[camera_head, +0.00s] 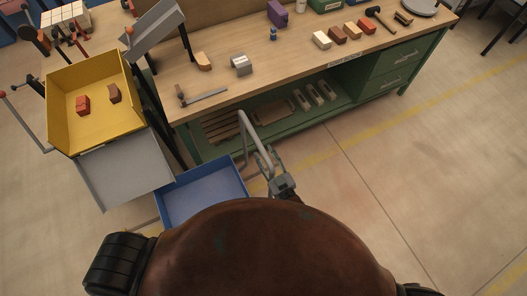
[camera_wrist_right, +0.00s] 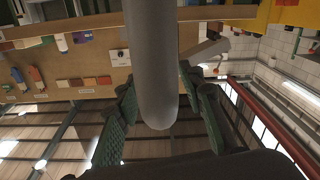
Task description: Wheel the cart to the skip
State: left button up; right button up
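The cart seems to be the low blue tray (camera_head: 205,193) with a bent grey tube handle (camera_head: 252,132) rising at its right side. My right gripper (camera_head: 283,185) is at the lower right end of that tube. In the right wrist view the grey tube (camera_wrist_right: 152,65) comes down between two green-padded fingers (camera_wrist_right: 160,105). The fingers stand apart, and a gap shows on the tube's right side. A yellow open bin (camera_head: 62,85) at the left holds two reddish bricks; I cannot tell whether it is the skip. My left gripper is not in view.
A grey sloping panel (camera_head: 125,172) stands below the bin, close to the blue tray. A green workbench (camera_head: 375,80) with bricks and tools on top runs behind the handle. Open concrete floor (camera_head: 420,170) with a yellow line lies to the right.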

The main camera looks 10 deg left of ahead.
aim_at(273, 170)
jog(key=v, duration=1)
